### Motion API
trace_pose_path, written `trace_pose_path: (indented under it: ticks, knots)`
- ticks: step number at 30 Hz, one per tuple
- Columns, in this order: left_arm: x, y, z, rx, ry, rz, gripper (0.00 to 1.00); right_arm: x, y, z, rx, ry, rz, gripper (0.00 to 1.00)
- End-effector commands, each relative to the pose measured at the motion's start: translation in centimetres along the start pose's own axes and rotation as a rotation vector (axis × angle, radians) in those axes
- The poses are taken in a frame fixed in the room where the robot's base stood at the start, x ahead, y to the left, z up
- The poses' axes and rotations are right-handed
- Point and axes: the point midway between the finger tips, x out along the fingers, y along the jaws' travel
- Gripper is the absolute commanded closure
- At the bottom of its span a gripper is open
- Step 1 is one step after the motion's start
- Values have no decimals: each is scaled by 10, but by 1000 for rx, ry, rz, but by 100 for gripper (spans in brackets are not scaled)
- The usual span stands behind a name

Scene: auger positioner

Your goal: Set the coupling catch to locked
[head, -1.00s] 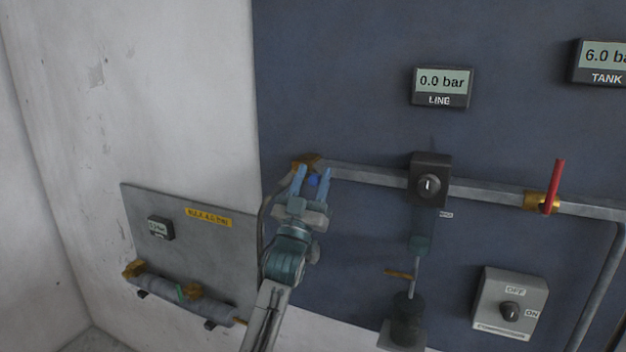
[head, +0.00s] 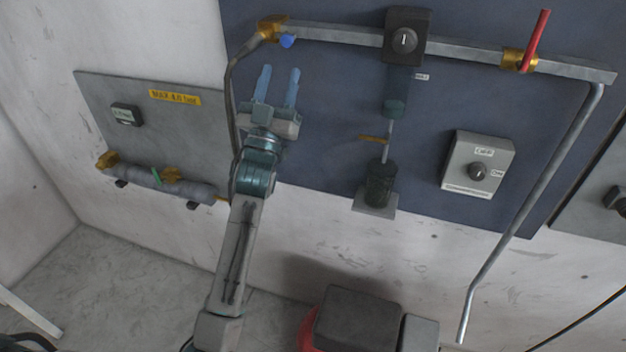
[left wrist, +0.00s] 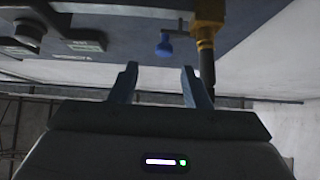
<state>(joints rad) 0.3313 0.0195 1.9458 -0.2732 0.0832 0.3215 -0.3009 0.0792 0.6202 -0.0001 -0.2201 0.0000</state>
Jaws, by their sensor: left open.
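No part in view is labelled as the coupling catch. A blue knob (head: 287,41) sits under the brass fitting (head: 270,28) at the left end of the pipe. In the left wrist view the blue knob (left wrist: 165,47) hangs beside the brass fitting (left wrist: 207,25), beyond the fingertips. A small green lever (head: 157,175) sits on the grey cylinder (head: 185,188) at the left. My left gripper (head: 278,80) is open and empty, its blue fingers pointing up, just below the blue knob and apart from it. My right gripper is out of view.
The pipe (head: 340,36) runs right past a black box with a round dial (head: 404,40) to a red-handled valve (head: 537,42). An OFF/ON switch box (head: 478,164) is lower right. A grey plate (head: 95,110) with a yellow MAX 4.0 bar label is left. Bare panel lies around my gripper.

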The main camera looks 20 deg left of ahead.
Motion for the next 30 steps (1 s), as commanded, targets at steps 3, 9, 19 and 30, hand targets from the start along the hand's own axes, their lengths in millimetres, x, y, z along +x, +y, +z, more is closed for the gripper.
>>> trace_pose_path:
  ticks: [3, 9, 19, 30]
  knots:
    - [-30, 0, 4, 0, -1, 0, 57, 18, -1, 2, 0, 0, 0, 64]
    - [-41, 1, 39, 1, -91, -30, 57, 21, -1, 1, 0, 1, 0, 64]
    - [-72, 10, 97, 3, -237, -47, 57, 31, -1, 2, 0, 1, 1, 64]
    - [-111, 30, 157, -2, -390, -22, 57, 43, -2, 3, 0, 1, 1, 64]
